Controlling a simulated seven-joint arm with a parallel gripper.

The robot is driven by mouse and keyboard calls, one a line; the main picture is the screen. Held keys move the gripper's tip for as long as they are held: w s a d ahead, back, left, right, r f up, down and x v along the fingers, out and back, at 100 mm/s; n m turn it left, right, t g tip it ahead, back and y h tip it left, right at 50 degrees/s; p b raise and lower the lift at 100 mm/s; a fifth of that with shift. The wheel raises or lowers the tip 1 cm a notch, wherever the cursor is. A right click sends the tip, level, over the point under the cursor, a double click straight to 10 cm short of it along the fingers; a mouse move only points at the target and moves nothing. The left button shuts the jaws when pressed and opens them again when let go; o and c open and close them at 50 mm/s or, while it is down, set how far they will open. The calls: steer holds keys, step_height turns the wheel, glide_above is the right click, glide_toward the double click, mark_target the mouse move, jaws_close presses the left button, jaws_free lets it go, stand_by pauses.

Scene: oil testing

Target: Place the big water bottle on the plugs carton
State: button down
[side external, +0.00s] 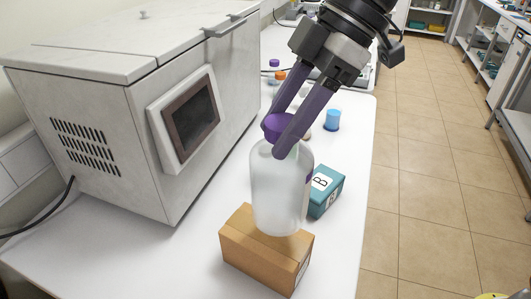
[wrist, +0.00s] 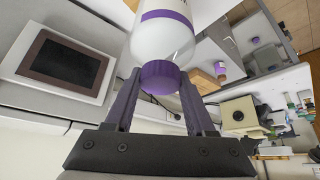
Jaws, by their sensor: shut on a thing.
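The big water bottle (side external: 281,192) is a translucent white bottle with a purple cap (side external: 279,126). My gripper (side external: 279,133) is shut on the cap, with a finger on either side. The bottle hangs upright, with its base over or on the brown carton (side external: 262,250), taken as the plugs carton. I cannot tell whether the base touches the carton top. In the wrist view the bottle (wrist: 170,38) shows with its purple cap (wrist: 160,77) between the fingers.
A teal box (side external: 325,190) marked B stands right behind the bottle. A large grey machine (side external: 150,100) with a dark screen fills the left. The white table (side external: 120,262) is clear in front of the machine.

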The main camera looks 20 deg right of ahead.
mark_target(266, 145)
steer(key=shift+w+a+f, duration=0.35)
steer(key=shift+f, duration=0.15)
steer(key=f, duration=0.2)
steer(key=shift+w+a+f, duration=0.3)
steer(key=shift+w+a, duration=0.05)
steer(key=shift+a, duration=0.05)
steer(key=shift+f, duration=1.05)
steer(key=shift+c, duration=1.2)
jaws_free()
steer(key=shift+f, duration=0.1)
steer(key=shift+d+r, duration=0.15)
steer(key=shift+r, duration=0.3)
steer(key=v, duration=1.1)
steer(key=shift+d, duration=0.2)
